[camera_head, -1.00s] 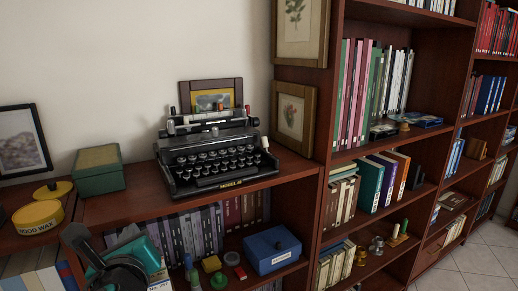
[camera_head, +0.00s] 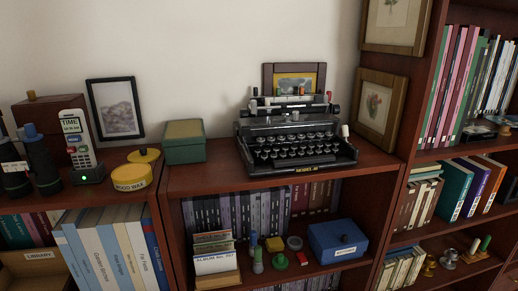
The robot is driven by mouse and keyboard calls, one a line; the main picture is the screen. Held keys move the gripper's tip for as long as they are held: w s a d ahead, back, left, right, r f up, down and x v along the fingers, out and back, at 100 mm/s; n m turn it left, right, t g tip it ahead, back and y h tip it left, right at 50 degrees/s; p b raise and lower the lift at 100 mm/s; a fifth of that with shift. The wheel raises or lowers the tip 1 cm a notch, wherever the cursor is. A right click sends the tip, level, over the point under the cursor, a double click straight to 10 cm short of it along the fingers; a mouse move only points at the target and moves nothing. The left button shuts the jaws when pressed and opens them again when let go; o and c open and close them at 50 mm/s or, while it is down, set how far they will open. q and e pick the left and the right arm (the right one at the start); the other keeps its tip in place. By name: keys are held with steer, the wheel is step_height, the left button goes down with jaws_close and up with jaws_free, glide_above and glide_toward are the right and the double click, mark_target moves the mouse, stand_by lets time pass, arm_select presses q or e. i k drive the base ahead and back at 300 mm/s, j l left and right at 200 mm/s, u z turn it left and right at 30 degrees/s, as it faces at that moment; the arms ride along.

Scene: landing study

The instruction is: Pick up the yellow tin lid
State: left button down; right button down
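The yellow tin lid (camera_head: 144,155) is a flat round disc with a small dark knob. It lies on the wooden shelf top left of the green box, just behind the yellow wood wax tin (camera_head: 131,177). The tin partly overlaps it in the picture, and I cannot tell whether they touch. Neither of my grippers shows in the head view.
A green box (camera_head: 184,146) stands close to the lid's right, with a typewriter (camera_head: 295,140) beyond. On the left are a cordless phone (camera_head: 80,145) on its lit base and dark binoculars (camera_head: 38,160). A framed picture (camera_head: 115,107) leans behind. Books fill the shelf below.

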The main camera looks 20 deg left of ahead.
mark_target(145, 154)
steer(key=u, duration=1.4)
steer(key=i+u, duration=0.2)
steer(key=u, duration=0.2)
steer(key=i+l+u, duration=0.15)
steer(key=u, duration=0.25)
steer(key=i+l+u, duration=0.2)
steer(key=u, duration=0.15)
